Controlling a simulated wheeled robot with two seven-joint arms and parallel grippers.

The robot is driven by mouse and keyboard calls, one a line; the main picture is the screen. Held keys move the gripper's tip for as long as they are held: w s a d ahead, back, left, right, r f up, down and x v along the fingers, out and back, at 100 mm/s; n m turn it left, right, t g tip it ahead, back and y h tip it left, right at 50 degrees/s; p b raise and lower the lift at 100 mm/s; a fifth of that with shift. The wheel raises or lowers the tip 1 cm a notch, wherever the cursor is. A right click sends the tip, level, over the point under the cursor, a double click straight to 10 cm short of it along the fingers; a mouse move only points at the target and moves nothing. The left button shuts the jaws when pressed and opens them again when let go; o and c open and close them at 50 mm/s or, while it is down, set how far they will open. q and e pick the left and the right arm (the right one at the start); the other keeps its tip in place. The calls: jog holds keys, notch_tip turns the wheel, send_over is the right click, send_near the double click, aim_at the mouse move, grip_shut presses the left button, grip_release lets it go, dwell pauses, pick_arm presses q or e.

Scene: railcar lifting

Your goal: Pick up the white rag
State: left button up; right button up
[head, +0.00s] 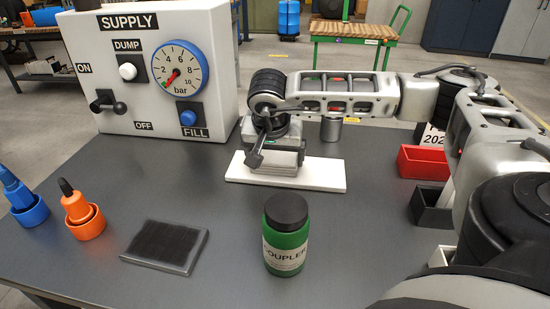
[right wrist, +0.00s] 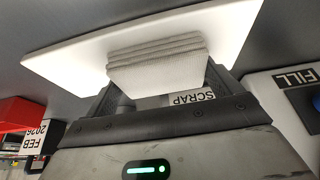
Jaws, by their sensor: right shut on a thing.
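The white rag (right wrist: 157,66) is a folded stack with ribbed layers, seen between the fingers in the right wrist view. My right gripper (head: 275,162) is shut on it, low over a white board (head: 325,181) on the dark table. The board also shows behind the rag in the right wrist view (right wrist: 215,38). Whether the rag touches the board is hard to tell. My left gripper is in neither view.
A supply panel (head: 150,85) with gauge and levers stands at the back left. A green coupler jar (head: 287,237), a dark flat block (head: 165,247), and orange (head: 80,209) and blue (head: 24,204) fittings stand in front. A red bin (head: 420,162) is at right.

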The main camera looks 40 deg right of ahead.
jog(key=shift+r, duration=0.1)
jog(key=shift+r, duration=0.25)
notch_tip(320, 180, up, 2)
jog(key=shift+r, duration=0.1)
jog(key=s+a+r, duration=0.6)
jog(key=a+r, duration=0.4)
jog(key=a, duration=0.2)
jog(key=shift+s+a, duration=0.2)
jog(key=shift+a, duration=0.05)
jog(key=shift+o, duration=0.4)
